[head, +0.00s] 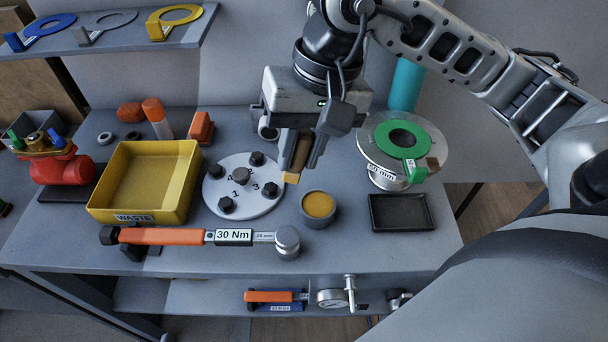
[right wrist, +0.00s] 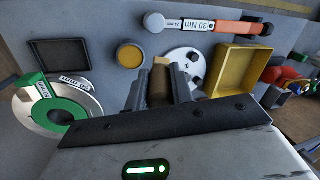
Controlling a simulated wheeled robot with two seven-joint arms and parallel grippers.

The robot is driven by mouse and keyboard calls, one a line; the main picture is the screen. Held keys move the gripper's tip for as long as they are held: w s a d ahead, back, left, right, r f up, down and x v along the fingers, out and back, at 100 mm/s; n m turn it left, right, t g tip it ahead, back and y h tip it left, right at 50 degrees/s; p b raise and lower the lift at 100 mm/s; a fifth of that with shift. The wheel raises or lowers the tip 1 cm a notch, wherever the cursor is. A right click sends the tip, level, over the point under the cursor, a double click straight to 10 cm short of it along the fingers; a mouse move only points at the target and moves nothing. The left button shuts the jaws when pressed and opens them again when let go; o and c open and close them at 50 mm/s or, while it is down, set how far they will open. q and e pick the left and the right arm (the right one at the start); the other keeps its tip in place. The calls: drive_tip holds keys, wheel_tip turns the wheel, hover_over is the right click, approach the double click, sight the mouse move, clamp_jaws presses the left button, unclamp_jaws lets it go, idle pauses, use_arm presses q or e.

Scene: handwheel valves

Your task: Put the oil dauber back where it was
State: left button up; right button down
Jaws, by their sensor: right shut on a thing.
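My right gripper (head: 298,160) is shut on the oil dauber (head: 291,178), a brown handle with a pale yellow tip pointing down. In the right wrist view the dauber (right wrist: 160,84) sits between the two dark fingers (right wrist: 158,94). The gripper holds it above the table, between the numbered flange and a small grey pot of yellow oil (head: 318,205). The tip is left of and above the pot in the head view, apart from it. A shallow black tray (head: 374,228) lies empty to the pot's right. My left gripper is not in view.
A white flange (head: 213,192) with several black bolts lies left of the dauber. A torque wrench (head: 160,236) lies along the front. A yellow waste bin (head: 183,208) stands left. A green ring on a round metal part (head: 364,155) stands right, near a teal cylinder (head: 406,85).

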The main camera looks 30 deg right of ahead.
drive_tip(key=w+d+f+m+h, duration=0.1)
drive_tip(key=w+d+f, duration=0.1)
drive_tip(key=f, duration=0.1)
drive_tip(key=w+d+f+m+h+b, duration=0.1)
drive_tip(key=w+d+f, duration=0.2)
drive_tip(key=w+d+f+m, duration=0.1)
drive_tip(key=w+d+f, duration=0.2)
drive_tip(key=shift+w+f+g+h, duration=0.2)
drive_tip(key=shift+g+h, duration=0.1)
drive_tip(key=shift+h, duration=0.1)
drive_tip(key=f, duration=0.3)
drive_tip(key=shift+w+d+f, duration=0.1)
drive_tip(key=shift+w, duration=0.15)
drive_tip(key=shift+f, duration=0.25)
